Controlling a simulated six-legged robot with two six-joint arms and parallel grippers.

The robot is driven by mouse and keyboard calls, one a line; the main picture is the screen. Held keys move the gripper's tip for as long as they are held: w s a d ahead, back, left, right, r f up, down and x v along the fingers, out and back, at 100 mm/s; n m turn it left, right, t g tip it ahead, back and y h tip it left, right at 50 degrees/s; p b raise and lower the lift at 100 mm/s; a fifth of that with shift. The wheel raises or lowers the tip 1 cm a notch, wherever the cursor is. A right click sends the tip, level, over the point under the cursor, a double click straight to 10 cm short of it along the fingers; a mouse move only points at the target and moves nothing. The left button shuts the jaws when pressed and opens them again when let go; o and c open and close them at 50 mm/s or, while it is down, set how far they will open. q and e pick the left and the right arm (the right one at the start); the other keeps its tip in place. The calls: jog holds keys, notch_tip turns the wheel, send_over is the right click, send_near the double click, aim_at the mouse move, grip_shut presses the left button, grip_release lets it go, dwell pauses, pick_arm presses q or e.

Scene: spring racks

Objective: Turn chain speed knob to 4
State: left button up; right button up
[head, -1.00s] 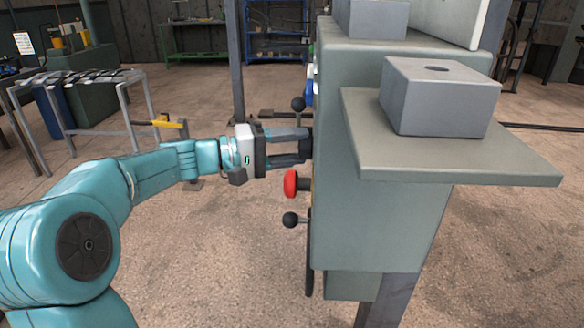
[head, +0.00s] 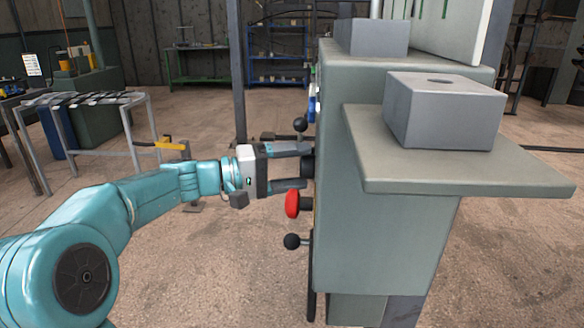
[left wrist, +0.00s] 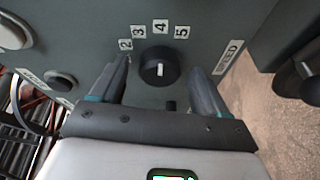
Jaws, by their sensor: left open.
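The chain speed knob (left wrist: 159,67) is a round black knob on the grey-green panel, with labels 2, 3, 4 and 5 around its top and a SPEED label to the right. Its white mark points up, at about the 4 label (left wrist: 161,26). In the head view the knob (head: 307,164) shows edge-on on the cabinet's left face. My left gripper (head: 290,167) is open, its fingers pointing at the knob; in the left wrist view its fingers (left wrist: 160,78) stand on either side of the knob, with gaps visible. My right gripper is not in view.
A red button (head: 292,204) and a black ball lever (head: 292,241) sit below the knob. Another ball lever (head: 300,124) is above it. A shelf (head: 455,175) with a grey block (head: 444,110) juts from the cabinet (head: 380,240). Open floor lies left of it.

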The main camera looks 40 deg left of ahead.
pick_arm(q)
jog(key=v, duration=1.6)
jog(key=shift+p, duration=0.45)
jog(key=shift+s+f, duration=0.1)
jog(key=shift+f, duration=0.05)
